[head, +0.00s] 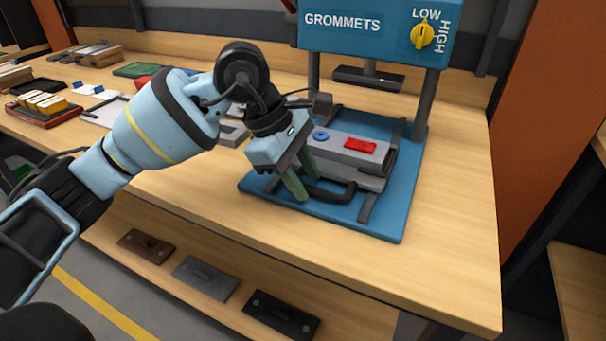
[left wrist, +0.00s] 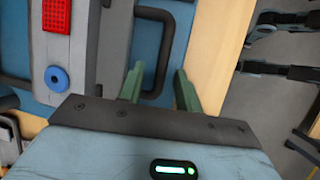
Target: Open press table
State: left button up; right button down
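The press table is a grey sliding block (head: 343,153) with a red piece (head: 360,145) and a blue ring (head: 321,135) on top. It sits on a blue base plate (head: 384,221) under the GROMMETS press head (head: 365,25). A black loop handle (head: 335,194) sticks out from its front. My left gripper (head: 308,188) is at the handle's left end, its green fingers pointing down. In the left wrist view, the fingers (left wrist: 160,72) are apart, with the handle's outer bar (left wrist: 160,55) showing between them. I cannot tell whether they touch it. My right gripper is not in view.
Dark rails (head: 369,203) flank the block on the base plate. Trays and small parts (head: 45,105) lie on the bench at the left. Several flat plates (head: 205,278) lie on the lower shelf. The bench top (head: 455,200) right of the press is clear.

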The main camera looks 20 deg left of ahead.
pick_arm(q)
jog(key=v, duration=0.7)
jog(key=shift+a+r, duration=0.2)
jog(key=shift+r, duration=0.15)
jog(key=shift+s+f, duration=0.1)
dwell(0.4)
